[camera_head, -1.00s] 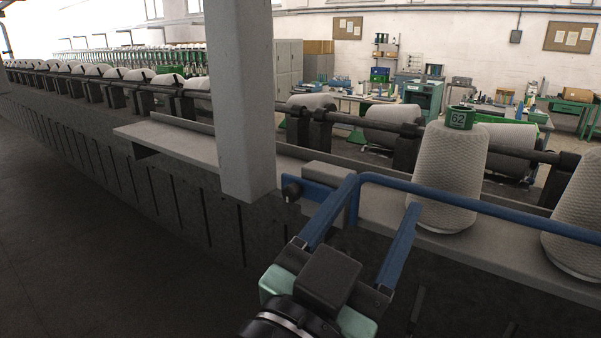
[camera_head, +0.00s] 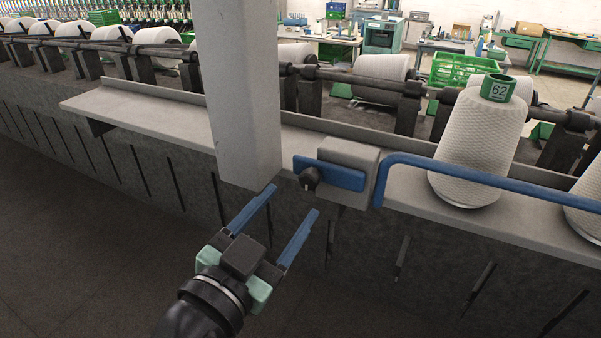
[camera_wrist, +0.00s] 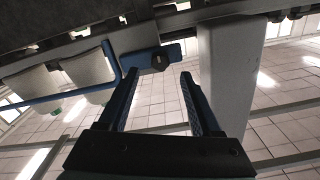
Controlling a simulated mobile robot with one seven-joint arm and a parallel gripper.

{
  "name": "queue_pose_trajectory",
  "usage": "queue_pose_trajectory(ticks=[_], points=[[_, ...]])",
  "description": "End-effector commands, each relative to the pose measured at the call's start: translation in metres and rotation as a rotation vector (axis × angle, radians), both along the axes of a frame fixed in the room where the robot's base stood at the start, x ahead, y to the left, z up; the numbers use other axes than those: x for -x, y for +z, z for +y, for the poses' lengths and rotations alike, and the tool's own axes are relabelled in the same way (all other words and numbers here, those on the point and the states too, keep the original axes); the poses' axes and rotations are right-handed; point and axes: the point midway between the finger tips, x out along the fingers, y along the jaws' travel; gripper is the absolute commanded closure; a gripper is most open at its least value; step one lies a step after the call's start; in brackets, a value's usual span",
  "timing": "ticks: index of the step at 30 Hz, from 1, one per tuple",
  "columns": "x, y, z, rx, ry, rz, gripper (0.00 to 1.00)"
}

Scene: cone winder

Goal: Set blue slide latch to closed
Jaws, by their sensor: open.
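The blue slide latch (camera_head: 331,174) is a flat blue bar with a dark round knob (camera_head: 309,179) at its left end. It sits on the front of a grey box (camera_head: 352,156) on the shelf edge. My gripper (camera_head: 269,202) has two blue fingers, spread apart with nothing between them. It is in front of and below the latch, to its left, and does not touch it. In the wrist view, the latch (camera_wrist: 173,51) and its knob (camera_wrist: 159,62) show beyond the fingertips, between and above them.
A grey post (camera_head: 237,95) stands just left of the latch. A blue rail (camera_head: 480,172) runs right from beside the box. A yarn cone (camera_head: 479,150) with a green 62 label stands on the grey shelf (camera_head: 150,122). The floor at lower left is clear.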

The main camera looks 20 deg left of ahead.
Motion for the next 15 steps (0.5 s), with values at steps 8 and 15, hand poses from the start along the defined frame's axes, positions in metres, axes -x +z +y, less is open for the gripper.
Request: queue_pose_trajectory(ticks=[8,15], points=[[-0.043,0.002,-0.002,0.002,-0.002,0.001,0.34],[-0.053,0.001,-0.002,0.000,0.000,-0.001,0.34]])
